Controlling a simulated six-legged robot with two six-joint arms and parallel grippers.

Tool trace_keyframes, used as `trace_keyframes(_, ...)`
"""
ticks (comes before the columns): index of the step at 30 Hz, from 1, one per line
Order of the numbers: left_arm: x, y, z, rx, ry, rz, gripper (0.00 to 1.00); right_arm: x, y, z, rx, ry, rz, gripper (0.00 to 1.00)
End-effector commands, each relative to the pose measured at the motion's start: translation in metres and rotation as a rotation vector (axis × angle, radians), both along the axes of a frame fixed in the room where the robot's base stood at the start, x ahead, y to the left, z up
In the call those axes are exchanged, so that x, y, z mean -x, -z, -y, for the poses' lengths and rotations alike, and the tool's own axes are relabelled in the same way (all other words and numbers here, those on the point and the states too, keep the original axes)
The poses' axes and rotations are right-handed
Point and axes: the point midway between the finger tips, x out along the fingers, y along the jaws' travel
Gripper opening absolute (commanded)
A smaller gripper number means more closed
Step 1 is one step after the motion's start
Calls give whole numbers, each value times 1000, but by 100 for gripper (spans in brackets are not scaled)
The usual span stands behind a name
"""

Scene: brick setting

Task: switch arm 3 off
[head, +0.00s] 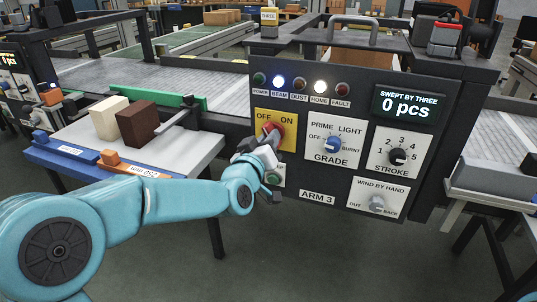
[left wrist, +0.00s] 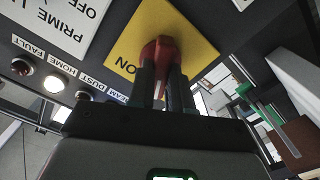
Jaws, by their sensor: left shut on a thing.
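The arm 3 panel (head: 300,190) faces me, dark, with "ARM 3" on its lower part. The red switch handle (head: 276,128) sits on a yellow plate marked OFF at left and ON at right. My left gripper (head: 268,138) is at the handle from below and in front. In the left wrist view its two dark fingers are shut around the red handle (left wrist: 158,50), against the yellow plate (left wrist: 195,32). The gripper partly covers the handle, and I cannot tell which mark it points to. My right gripper is not in view.
The panel also holds a blue GRADE knob (head: 334,144), a black STROKE knob (head: 398,157), and a WIND BY HAND knob (head: 377,204). The BEAM and HOME lamps are lit; the display (head: 408,105) reads 0 pcs. A side table (head: 185,150) bears cream and brown blocks.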

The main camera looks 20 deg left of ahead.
Motion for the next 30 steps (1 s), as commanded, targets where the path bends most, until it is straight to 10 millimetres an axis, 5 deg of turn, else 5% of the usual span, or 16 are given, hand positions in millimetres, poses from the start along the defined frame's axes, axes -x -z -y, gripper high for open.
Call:
trace_keyframes(12,0,1,-1,241,-1,-3,0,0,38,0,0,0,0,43)
trace_keyframes(30,0,-2,-2,301,-3,-6,0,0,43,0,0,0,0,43)
